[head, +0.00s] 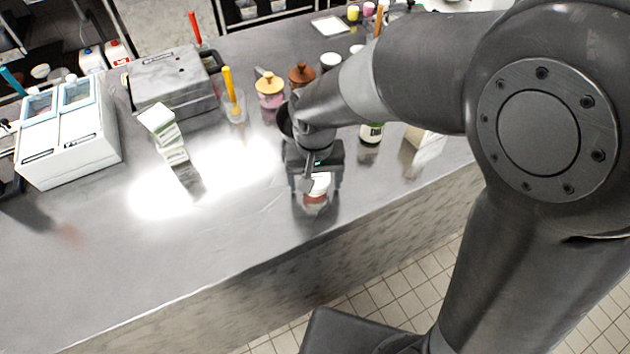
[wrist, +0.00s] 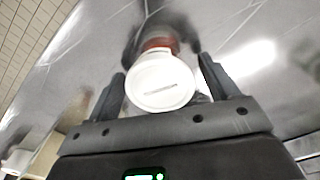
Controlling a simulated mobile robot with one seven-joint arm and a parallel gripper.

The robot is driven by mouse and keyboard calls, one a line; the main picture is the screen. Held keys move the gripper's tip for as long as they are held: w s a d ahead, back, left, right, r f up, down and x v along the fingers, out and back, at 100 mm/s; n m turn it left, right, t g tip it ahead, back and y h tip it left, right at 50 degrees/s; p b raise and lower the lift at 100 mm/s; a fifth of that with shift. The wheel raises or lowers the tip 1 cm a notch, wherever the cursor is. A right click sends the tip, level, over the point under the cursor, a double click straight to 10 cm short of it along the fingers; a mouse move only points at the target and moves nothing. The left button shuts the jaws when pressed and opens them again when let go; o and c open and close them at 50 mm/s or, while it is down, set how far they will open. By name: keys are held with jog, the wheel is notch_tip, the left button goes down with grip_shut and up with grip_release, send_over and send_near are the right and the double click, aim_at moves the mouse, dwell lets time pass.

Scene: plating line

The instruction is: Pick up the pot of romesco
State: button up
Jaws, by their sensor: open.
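A small pot with a white lid and a reddish body (head: 317,183) stands on the steel counter near its front edge. In the wrist view its white lid (wrist: 160,82) faces the camera, with a dark mark across it and a red band behind it. I cannot read a name on it. My gripper (head: 316,190) is above the pot, pointing down. In the wrist view my gripper (wrist: 160,78) is open, with one finger on each side of the pot. I cannot tell whether either finger touches it. Part of the pot is hidden by my gripper in the head view.
Behind are lidded jars (head: 269,88) and a clear container with a yellow-handled tool (head: 232,95). A stacked block (head: 166,135) and white bin (head: 70,140) stand left. The front left counter (head: 130,250) is clear.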

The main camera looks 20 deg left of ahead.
jog(key=c, duration=0.9)
jog(key=shift+c, duration=0.2)
